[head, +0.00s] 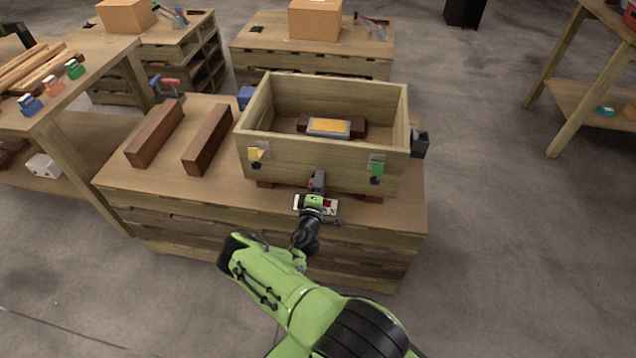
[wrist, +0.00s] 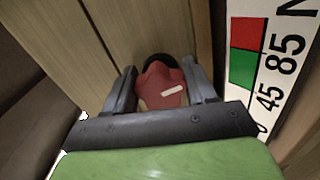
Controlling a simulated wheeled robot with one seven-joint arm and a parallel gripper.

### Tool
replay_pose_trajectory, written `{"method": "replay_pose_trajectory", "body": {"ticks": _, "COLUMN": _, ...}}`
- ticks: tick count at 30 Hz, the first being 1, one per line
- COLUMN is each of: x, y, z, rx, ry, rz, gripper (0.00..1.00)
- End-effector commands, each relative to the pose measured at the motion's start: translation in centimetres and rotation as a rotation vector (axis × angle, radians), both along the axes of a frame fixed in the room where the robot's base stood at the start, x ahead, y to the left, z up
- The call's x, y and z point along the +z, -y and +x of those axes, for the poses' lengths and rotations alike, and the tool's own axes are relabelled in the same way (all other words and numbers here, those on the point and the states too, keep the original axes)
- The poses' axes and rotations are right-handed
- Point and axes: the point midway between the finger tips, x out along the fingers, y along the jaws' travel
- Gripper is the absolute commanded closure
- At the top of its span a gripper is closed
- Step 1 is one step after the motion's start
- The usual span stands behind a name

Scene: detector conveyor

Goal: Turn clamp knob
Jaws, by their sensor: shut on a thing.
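The clamp knob is red with a white mark in the wrist view (wrist: 160,84), sitting between the two fingers of my gripper (wrist: 163,76). A dark round part shows just behind the knob. The fingers are shut on it from both sides. In the head view my gripper (head: 318,180) is at the front of the wooden box (head: 325,178), and the knob is mostly hidden by the fingers. A white scale plate (wrist: 282,65) with red and green fields and the numbers 45 and 85 lies right of the knob; it also shows in the head view (head: 331,207).
Two dark wooden bars (head: 155,133) (head: 207,139) lie on the bench top (head: 170,178) to the left. Floor right of the bench is clear.

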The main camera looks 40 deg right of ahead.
Motion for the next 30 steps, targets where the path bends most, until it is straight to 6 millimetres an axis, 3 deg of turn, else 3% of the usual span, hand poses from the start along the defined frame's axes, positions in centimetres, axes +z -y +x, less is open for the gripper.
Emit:
{"method": "replay_pose_trajectory", "body": {"ticks": 25, "x": -0.31, "y": -0.04, "z": -0.09, "rx": -0.001, "ry": 0.099, "rz": 0.083, "gripper": 0.75}}
{"method": "replay_pose_trajectory", "body": {"ticks": 26, "x": -0.31, "y": -0.05, "z": -0.09, "rx": -0.001, "ry": 0.099, "rz": 0.083, "gripper": 0.40}}
{"method": "replay_pose_trajectory", "body": {"ticks": 29, "x": -0.26, "y": -0.03, "z": -0.07, "rx": -0.001, "ry": 0.100, "rz": 0.082, "gripper": 0.25}}
{"method": "replay_pose_trajectory", "body": {"ticks": 30, "x": -0.23, "y": -0.03, "z": -0.06, "rx": -0.001, "ry": 0.100, "rz": 0.081, "gripper": 0.24}}
